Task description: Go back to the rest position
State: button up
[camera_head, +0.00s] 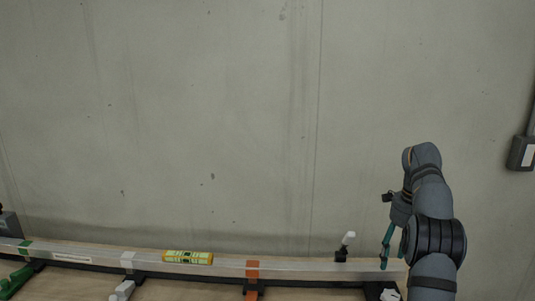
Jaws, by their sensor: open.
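My gripper (386,255) has teal fingers and hangs at the end of my grey arm on the right of the head view. It points down over the right end of a long aluminium bar (310,266). I see the fingers from the side, and no object shows between them. Whether they touch the bar cannot be told from this view.
A yellow-green spirit level (187,257) lies on the bar. Orange (252,270), white (127,262) and green (24,248) clamps sit along it. A small black and white piece (344,247) stands left of my gripper. A grey box (522,152) hangs on the concrete wall (220,110).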

aim_at(391, 294)
notch_tip(391, 294, down, 12)
jog(key=shift+s+r, duration=0.1)
jog(key=shift+r, duration=0.05)
jog(key=shift+n+p, duration=0.8)
jog(key=shift+n, duration=0.4)
jog(key=n+p, duration=0.1)
jog(key=n, duration=0.2)
jog(key=n+p, duration=0.4)
jog(key=n, duration=0.2)
jog(key=shift+r, duration=0.1)
jog(key=n+p, duration=0.4)
jog(key=n, duration=0.1)
jog(key=shift+n+p, duration=0.4)
jog(key=n+p, duration=0.2)
jog(key=shift+n, duration=0.4)
jog(key=shift+f+n, duration=0.3)
